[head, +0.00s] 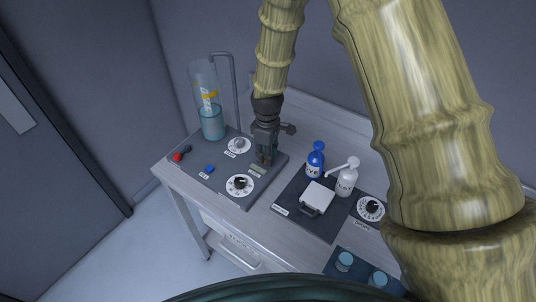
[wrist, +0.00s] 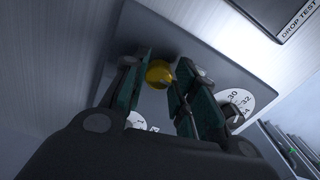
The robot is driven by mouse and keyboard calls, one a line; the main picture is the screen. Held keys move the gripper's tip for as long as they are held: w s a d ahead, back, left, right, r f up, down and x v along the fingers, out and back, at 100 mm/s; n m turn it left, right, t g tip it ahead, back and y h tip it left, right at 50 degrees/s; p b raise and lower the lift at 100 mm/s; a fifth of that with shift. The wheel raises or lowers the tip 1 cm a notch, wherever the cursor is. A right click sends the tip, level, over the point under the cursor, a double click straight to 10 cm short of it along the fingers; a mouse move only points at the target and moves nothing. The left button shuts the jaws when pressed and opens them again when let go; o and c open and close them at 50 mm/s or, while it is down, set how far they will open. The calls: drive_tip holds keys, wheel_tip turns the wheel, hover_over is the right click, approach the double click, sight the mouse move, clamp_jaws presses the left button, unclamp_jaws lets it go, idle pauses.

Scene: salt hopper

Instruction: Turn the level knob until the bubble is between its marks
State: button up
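My gripper (head: 264,160) points down over the right part of a dark grey panel. Its two fingers are apart in the wrist view (wrist: 160,68). A rounded yellow thing (wrist: 159,73) shows between the fingertips; I cannot tell whether they touch it. A small olive-yellow strip (head: 258,169), possibly the bubble vial, lies just in front of the gripper; its bubble and marks are too small to read. A white dial with a dark knob (head: 240,184) is at the panel's front, and its numbered rim (wrist: 235,104) shows beside the right finger. A second white dial (head: 239,146) lies left of the gripper.
A clear cylinder of blue liquid (head: 212,122) and a bent pipe stand behind the panel. A red-knobbed lever (head: 178,156) and a blue button (head: 210,168) lie left. Right, a dark tray holds a blue bottle (head: 315,160), a white pump bottle (head: 347,180) and a white device (head: 317,198).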

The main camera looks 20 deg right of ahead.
drive_tip(key=shift+w+a+f, duration=0.2)
drive_tip(key=shift+a+f, duration=0.1)
drive_tip(key=shift+f, duration=0.25)
drive_tip(key=shift+r, duration=0.1)
drive_tip(key=shift+d, duration=0.1)
drive_tip(key=shift+m, duration=1.3)
drive_tip(key=shift+r, duration=0.1)
drive_tip(key=o, duration=1)
wheel_tip(320, 180, up, 12)
drive_tip(key=shift+f, duration=0.1)
